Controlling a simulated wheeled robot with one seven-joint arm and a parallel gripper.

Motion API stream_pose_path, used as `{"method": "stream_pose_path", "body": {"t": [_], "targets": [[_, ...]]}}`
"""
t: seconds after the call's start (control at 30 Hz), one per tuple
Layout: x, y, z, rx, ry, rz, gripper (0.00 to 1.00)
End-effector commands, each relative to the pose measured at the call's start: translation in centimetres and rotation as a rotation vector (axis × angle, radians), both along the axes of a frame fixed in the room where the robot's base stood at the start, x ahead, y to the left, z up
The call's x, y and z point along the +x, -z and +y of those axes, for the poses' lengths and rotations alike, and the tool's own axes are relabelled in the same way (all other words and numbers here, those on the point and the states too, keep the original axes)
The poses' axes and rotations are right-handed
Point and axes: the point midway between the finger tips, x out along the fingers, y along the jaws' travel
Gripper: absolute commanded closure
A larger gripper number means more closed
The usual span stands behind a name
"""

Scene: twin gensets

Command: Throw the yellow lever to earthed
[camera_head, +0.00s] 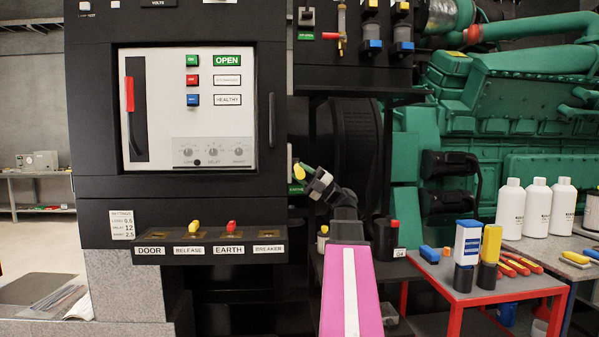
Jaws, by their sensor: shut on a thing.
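The yellow lever (298,171) shows as a small yellow end beside the right edge of the black cabinet. A small green label (296,189) sits just below it, its text too small to read. My gripper (307,170) is at the lever, shut on it. The gripper and the cabinet's edge hide most of the lever and its pivot, so its exact angle cannot be told.
The black cabinet (90,170) has a white panel with a red-handled lever (130,95). Its ledge (210,258) holds yellow and red keys. A green engine (500,110) stands right. A red table (480,290) carries bottles and tools.

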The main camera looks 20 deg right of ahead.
Motion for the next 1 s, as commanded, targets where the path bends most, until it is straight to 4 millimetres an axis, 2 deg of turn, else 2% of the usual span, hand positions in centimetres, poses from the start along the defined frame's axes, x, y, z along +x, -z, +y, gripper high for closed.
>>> {"method": "stream_pose_path", "body": {"t": [0.3, 0.33, 0.37, 0.73, 1.0], "targets": [[0.0, 0.4, 0.1, -0.013, 0.005, -0.004, 1.00], [0.0, 0.4, 0.1, -0.013, 0.005, -0.004, 0.65], [0.0, 0.4, 0.1, -0.013, 0.005, -0.004, 0.58], [-0.1, 0.5, -0.4, -0.008, 0.004, -0.002, 0.58], [-1.4, 2.9, -3.7, -0.008, 0.007, -0.001, 0.58]]}}
